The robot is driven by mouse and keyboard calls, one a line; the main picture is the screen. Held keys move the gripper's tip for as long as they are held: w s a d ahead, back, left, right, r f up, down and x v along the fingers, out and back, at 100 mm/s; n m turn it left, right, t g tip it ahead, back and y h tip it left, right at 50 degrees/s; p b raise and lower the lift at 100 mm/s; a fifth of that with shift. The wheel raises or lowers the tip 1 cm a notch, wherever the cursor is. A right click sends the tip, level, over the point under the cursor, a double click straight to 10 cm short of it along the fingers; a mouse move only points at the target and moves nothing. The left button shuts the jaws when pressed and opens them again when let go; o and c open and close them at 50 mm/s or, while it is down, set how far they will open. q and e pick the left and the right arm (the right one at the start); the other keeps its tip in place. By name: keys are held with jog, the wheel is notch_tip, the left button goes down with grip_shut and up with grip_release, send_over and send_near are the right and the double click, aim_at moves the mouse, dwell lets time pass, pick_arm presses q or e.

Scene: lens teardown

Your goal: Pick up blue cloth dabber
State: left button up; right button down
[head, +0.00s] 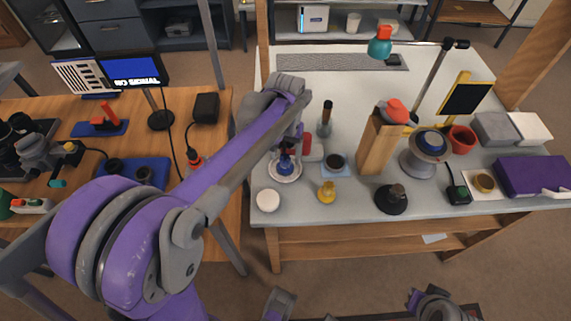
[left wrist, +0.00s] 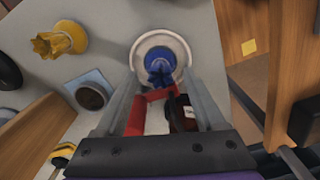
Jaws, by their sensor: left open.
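The blue cloth dabber (head: 286,166) stands on a round white saucer (head: 285,178) at the left front of the pale bench top. In the left wrist view the dabber (left wrist: 160,66) shows from above, knob up, on the saucer (left wrist: 182,47). My left gripper (head: 289,149) reaches down from above to the dabber and partly hides it. In the left wrist view its two fingers (left wrist: 162,80) are apart, with the dabber's knob between or just ahead of the tips. I cannot tell whether they touch it.
A red item (head: 307,146) lies close behind the saucer. A white round lid (head: 267,201) and a yellow piece (head: 327,191) stand in front.

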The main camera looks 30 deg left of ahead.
aim_at(285, 157)
pick_arm(q)
notch_tip(285, 157, down, 3)
jog(key=shift+f, duration=0.15)
jog(key=c, duration=1)
notch_tip(285, 157, up, 10)
jog(key=shift+r+p, duration=0.1)
jog(key=shift+p, duration=0.4)
jog(key=o, duration=0.8)
jog(key=c, duration=0.7)
jog(key=shift+o, duration=0.2)
